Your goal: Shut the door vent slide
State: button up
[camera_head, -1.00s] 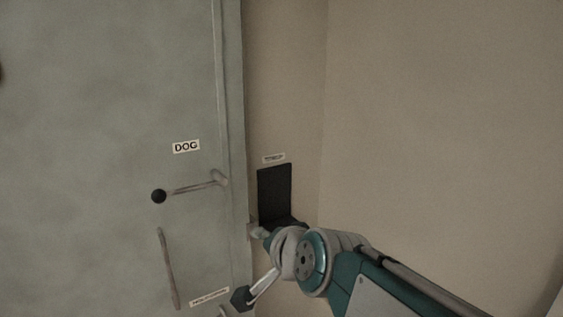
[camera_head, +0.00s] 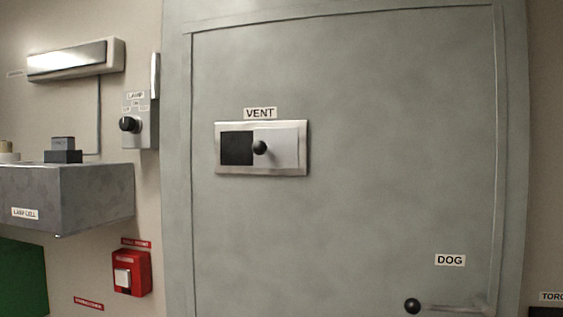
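The vent (camera_head: 303,150) is a pale metal frame set in the upper part of the grey-green door (camera_head: 360,220), under a VENT label (camera_head: 260,113). Its slide (camera_head: 284,148) is a light plate covering the right part of the frame. A black knob (camera_head: 260,147) sits near the slide's left edge. A dark opening (camera_head: 237,148) shows on the left of the frame, so the vent stands partly open. My gripper and arm are not in view now.
The DOG handle (camera_head: 412,306) with a black ball is at the door's lower right. Left of the door are a lamp switch box (camera_head: 140,124), a wall lamp (camera_head: 75,58), a grey box (camera_head: 85,195) and a red call point (camera_head: 131,273). The door face around the vent is clear.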

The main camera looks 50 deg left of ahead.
aim_at(262, 148)
jog(key=u, duration=2.1)
